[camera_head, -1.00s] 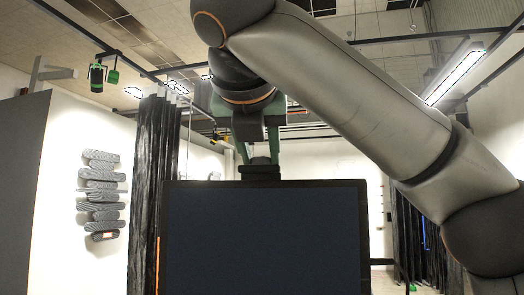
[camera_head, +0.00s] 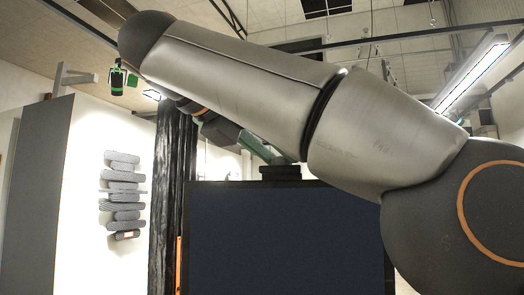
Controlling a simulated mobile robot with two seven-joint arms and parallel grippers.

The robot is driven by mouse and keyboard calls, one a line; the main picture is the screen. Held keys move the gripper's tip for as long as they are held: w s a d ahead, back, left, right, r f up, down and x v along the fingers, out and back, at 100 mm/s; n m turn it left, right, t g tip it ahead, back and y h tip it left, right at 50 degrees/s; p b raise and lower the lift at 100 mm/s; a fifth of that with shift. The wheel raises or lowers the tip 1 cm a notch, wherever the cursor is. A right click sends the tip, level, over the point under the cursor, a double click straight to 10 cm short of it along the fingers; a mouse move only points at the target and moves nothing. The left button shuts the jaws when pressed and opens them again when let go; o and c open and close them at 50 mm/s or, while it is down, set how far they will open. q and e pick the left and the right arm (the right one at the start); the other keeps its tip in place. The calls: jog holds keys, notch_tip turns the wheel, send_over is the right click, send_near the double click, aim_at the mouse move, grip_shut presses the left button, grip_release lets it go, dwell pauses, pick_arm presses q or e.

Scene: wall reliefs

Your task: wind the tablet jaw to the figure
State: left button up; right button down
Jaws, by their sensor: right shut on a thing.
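A large dark tablet-like panel (camera_head: 285,240) with a black frame stands upright in front of me. A small black stepped block (camera_head: 281,173), perhaps the tablet jaw, sits at its top edge. My right gripper (camera_head: 284,159) reaches down to this block from the upper left, its green fingers slanting. It is shut, seemingly on the block; my own arm hides most of the gripper and the exact contact. I cannot make out a figure or any marking on the panel. My left gripper is out of view.
A relief of stacked grey slabs (camera_head: 123,196) hangs on the white wall at left. A dark curtain (camera_head: 170,200) hangs beside it. A green and black fixture (camera_head: 117,79) hangs at upper left. My right arm crosses the upper and right picture.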

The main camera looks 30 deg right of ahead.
dwell(0.4)
jog(key=c, duration=0.5)
grip_release()
